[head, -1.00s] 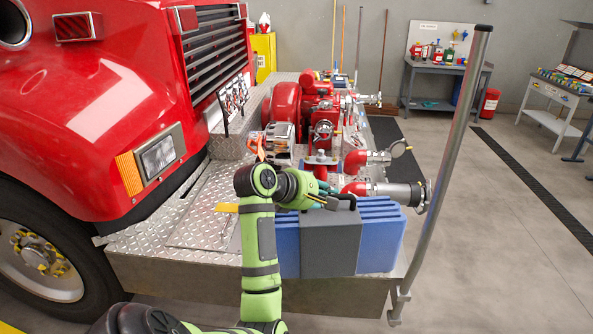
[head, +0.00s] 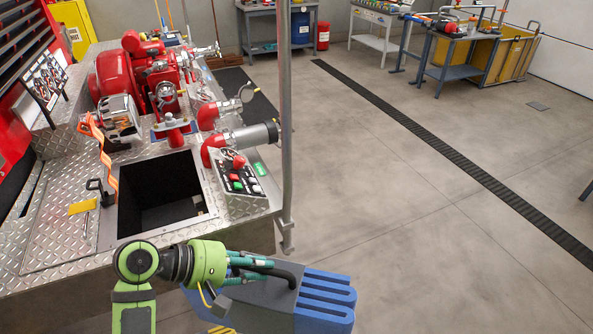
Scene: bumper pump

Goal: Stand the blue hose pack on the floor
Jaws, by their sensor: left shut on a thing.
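The blue hose pack (head: 325,298), blue ribbed ends with a dark grey middle and a black handle, is at the bottom of the head view, in front of the truck's bumper. My left gripper (head: 283,273) is shut on its black handle and holds the pack up beside the bumper. The pack's lower part is cut off by the picture edge, and its left end is partly hidden by my arm. The bare concrete floor (head: 420,220) lies to the right. My right gripper is not in view.
The tread-plate bumper (head: 60,232) has an open square well (head: 165,195), a red pump (head: 150,75) and a button panel (head: 240,183). A grey upright pole (head: 286,120) stands at its right corner. Benches (head: 455,62) stand far back. The floor at right is clear, crossed by a dark drain strip (head: 450,155).

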